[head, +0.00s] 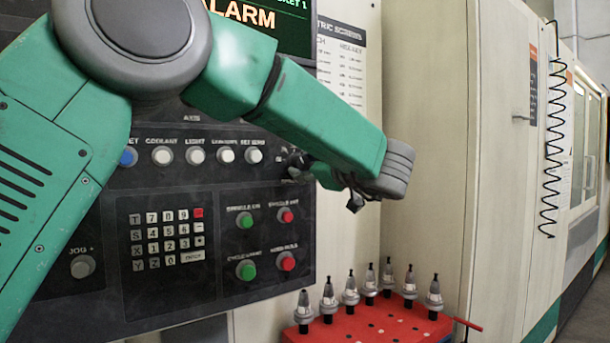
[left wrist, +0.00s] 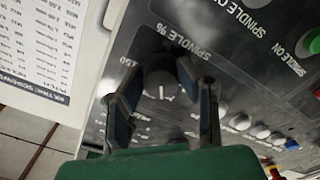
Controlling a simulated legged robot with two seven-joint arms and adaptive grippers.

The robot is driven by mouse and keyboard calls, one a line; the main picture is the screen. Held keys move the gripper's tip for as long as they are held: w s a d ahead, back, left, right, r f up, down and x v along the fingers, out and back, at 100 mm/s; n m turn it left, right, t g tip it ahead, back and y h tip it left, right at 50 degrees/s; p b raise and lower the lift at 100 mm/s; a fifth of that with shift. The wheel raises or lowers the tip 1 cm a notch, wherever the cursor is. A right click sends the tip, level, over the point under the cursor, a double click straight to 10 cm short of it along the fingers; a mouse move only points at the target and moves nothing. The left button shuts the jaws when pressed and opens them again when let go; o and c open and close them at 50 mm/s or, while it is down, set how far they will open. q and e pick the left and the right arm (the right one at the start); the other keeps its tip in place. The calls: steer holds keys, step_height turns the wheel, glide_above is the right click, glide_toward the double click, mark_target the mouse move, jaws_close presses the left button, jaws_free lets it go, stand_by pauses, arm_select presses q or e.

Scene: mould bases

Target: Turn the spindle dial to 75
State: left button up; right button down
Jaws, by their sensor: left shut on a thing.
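The spindle dial (left wrist: 160,78) is a dark round knob on the black panel under the lettering "SPINDLE %" in the left wrist view. A white mark on it points toward the bottom of that view. The scale figure "150" shows to its left; other figures are too small or hidden to read. My left gripper (left wrist: 163,92) is shut on the dial, one finger on each side. In the head view my left gripper (head: 298,162) reaches back from the wrist to the panel's right edge, and the dial is mostly hidden there. My right gripper is not in view.
The control panel (head: 165,290) carries a keypad (head: 165,237), a row of push buttons and green and red buttons. A red tray (head: 380,328) with several tool holders stands below right. An alarm screen (head: 290,42) is partly behind my arm. A coiled cable (head: 553,130) hangs at right.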

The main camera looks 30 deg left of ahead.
arm_select(q)
steer(key=shift+f+n+b, duration=0.15)
steer(key=shift+n+b, duration=0.2)
steer(key=shift+n, duration=0.35)
steer(key=o, duration=1.1)
steer(key=shift+o, duration=0.2)
steer(key=shift+d, duration=0.15)
steer(key=shift+s+d, duration=0.1)
steer(key=shift+d, duration=0.05)
steer(key=v, duration=1.1)
steer(key=shift+d, duration=0.45)
